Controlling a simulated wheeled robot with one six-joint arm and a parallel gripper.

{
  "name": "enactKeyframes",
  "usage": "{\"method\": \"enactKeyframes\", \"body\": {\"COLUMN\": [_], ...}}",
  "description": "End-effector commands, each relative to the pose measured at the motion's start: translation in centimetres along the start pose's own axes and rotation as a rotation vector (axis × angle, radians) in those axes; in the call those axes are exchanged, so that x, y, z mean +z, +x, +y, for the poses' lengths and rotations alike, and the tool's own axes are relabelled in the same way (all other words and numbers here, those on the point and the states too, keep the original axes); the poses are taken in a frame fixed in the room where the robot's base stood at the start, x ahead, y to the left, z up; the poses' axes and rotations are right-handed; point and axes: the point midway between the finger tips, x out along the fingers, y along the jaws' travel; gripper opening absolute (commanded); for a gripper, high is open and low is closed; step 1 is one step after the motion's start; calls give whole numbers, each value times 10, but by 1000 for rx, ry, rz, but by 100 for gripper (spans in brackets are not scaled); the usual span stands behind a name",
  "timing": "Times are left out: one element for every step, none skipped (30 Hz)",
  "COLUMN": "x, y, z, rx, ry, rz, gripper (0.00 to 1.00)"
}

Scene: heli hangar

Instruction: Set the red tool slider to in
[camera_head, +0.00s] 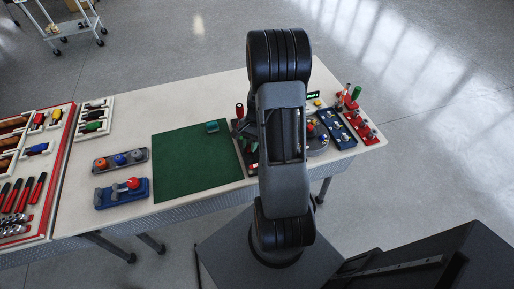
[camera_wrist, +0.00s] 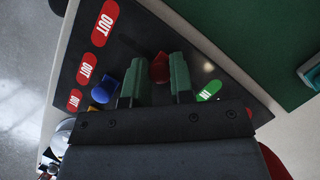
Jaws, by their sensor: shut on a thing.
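The dark slider board (camera_wrist: 150,30) fills the upper middle of the wrist view, with red OUT labels (camera_wrist: 103,22) on the left and a green IN label (camera_wrist: 208,90) on the right. The red tool slider's knob (camera_wrist: 160,68) sits between my gripper's green finger pads, roughly midway between the top OUT label and the IN label. My gripper (camera_wrist: 156,80) is shut on it. A blue knob (camera_wrist: 105,86) is just left of the left finger, near the middle OUT label. My gripper body hides the lower board. In the head view, my arm covers most of the board (camera_head: 243,153).
A green mat (camera_head: 190,165) with a teal block (camera_head: 212,127) lies left of the board. A grey tray (camera_head: 121,167) and a blue tray (camera_head: 140,193) stand farther left. Another blue tray (camera_head: 338,128) and red stands (camera_head: 355,104) are at the right end.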

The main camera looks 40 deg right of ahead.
Motion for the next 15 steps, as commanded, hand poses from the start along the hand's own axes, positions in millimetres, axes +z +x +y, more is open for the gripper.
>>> {"method": "enactKeyframes", "body": {"x": [0, 0, 0, 0, 0, 0, 0, 0, 0, 0, 0, 0, 0, 0, 0], "y": [0, 0, 0, 0, 0, 0, 0, 0, 0, 0, 0, 0, 0, 0, 0], "z": [0, 0, 0, 0, 0, 0, 0, 0, 0, 0, 0, 0, 0, 0, 0], "rx": [1, 1, 1, 1, 1, 1, 1, 1, 1, 1, 1, 1, 1, 1, 0], "ry": [-2, -3, -3, -4, -4, -4, -4, -4, -4, -3, -3, -3, -3, -2, -2], "rz": [2, 2, 2, 2, 2, 2, 2, 2, 2, 2, 2, 2, 2, 2, 2], "gripper": [0, 0, 0, 0, 0, 0, 23, 26, 30, 33, 35, 39, 42, 45, 48]}}
